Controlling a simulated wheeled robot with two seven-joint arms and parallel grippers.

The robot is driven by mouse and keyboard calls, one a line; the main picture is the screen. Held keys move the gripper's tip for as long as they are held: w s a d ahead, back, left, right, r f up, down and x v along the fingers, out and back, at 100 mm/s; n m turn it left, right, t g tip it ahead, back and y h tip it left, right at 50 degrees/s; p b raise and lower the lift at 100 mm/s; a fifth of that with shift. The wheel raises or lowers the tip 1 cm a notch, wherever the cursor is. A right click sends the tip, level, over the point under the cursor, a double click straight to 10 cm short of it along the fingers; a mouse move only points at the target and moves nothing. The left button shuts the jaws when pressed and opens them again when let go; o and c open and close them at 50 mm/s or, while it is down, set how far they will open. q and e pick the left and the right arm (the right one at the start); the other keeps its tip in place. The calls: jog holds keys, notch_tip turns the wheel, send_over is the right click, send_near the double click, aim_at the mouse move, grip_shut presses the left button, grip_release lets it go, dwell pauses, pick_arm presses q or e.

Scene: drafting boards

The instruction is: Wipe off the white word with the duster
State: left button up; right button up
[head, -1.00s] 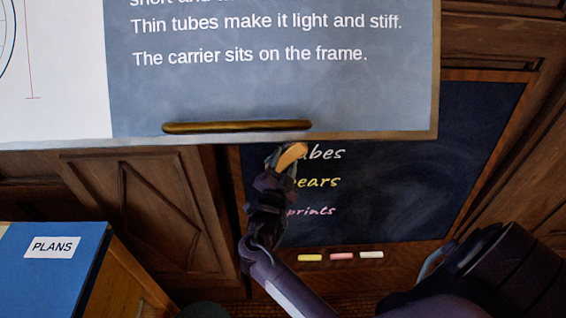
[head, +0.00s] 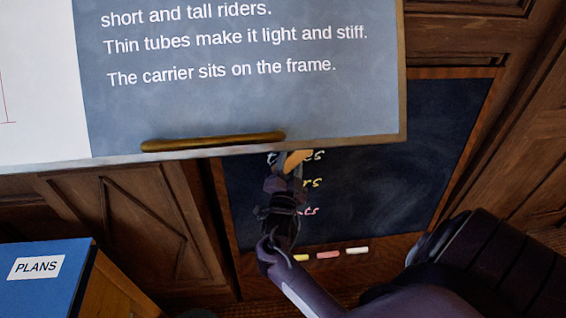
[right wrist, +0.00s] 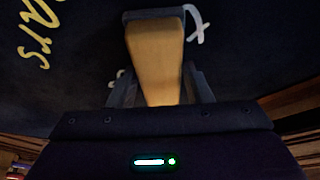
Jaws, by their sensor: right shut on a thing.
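The white word (head: 316,155) is at the top of the dark chalkboard, just under the big grey board. A letter shows left of the duster and the end letters show right of it; the middle is hidden. My right gripper (head: 289,172) is shut on the duster (head: 298,158), over the word. In the right wrist view the duster (right wrist: 156,58) has a tan wooden body and dark far end, between the fingers, with a white letter (right wrist: 197,26) beside it. I cannot tell if it touches the chalkboard. My left gripper is not in view.
The chalkboard (head: 400,170) also bears a yellow word (head: 313,182) and a pink word (head: 311,210), partly hidden by my arm. Several chalks (head: 328,255) lie on its lower ledge. The grey board (head: 240,110) with a wooden bar (head: 213,142) overhangs above. A blue PLANS box (head: 45,285) stands lower left.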

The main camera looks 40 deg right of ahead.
aim_at(328, 150)
jog(key=shift+s+d+p, duration=0.2)
jog(key=shift+s+d, duration=0.45)
jog(key=shift+d, duration=0.4)
jog(key=shift+s+d+p, duration=0.25)
jog(key=shift+s+d, duration=0.35)
jog(key=shift+d, duration=0.4)
jog(key=shift+s+d+p, duration=0.2)
jog(key=shift+s+d, duration=0.45)
jog(key=shift+d, duration=0.4)
jog(key=s+d, duration=0.1)
jog(key=d, duration=0.2)
jog(key=shift+s, duration=0.35)
jog(key=shift+w+a, duration=0.1)
